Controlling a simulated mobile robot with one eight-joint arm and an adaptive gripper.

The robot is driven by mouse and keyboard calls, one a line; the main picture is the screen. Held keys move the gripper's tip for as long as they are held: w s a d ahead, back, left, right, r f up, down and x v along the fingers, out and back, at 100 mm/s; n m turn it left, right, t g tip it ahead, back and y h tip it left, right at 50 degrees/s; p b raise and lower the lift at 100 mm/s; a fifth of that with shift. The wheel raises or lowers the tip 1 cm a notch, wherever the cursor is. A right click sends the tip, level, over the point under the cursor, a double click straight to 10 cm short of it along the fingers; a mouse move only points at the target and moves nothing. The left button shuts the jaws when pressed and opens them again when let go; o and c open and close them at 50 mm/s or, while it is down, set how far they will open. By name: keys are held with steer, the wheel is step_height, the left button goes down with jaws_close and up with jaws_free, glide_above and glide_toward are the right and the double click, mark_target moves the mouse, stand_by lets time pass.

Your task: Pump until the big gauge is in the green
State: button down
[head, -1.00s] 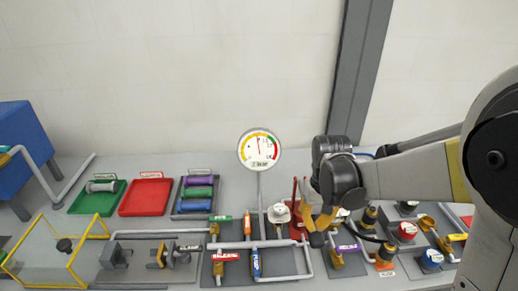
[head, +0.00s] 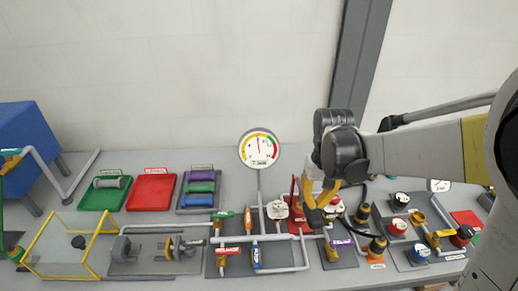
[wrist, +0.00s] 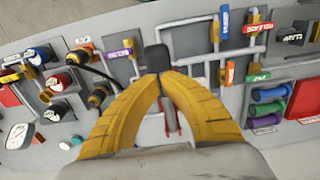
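The big gauge (head: 259,148) stands on a post at the back of the bench. Its needle points almost straight up, left of the green band at the upper right. The red pump (head: 294,190) stands right of the gauge post, partly behind my gripper. My gripper (head: 314,216) is low over the pump. In the wrist view, its yellow fingers (wrist: 160,76) come together at the black grip of the pump handle (wrist: 156,58) and appear shut on it. Red pump parts show between the fingers. The exact contact is partly hidden.
Pipes with coloured valve levers, such as a blue one (head: 255,257) and a purple one (head: 341,242), lie close around the pump. Capped fittings (head: 397,227) crowd the right. Green (head: 88,203) and red trays (head: 150,194) and a yellow-framed box (head: 67,243) are at left.

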steer(key=shift+f, duration=0.1)
stand_by(0.3)
step_height(320, 180, down, 11)
steer(key=b, duration=0.9)
step_height(320, 180, up, 11)
steer(key=p, duration=0.8)
stand_by(0.4)
stand_by(2.5)
stand_by(0.6)
steer(key=shift+r+p, duration=1.9)
steer(key=shift+r, duration=0.7)
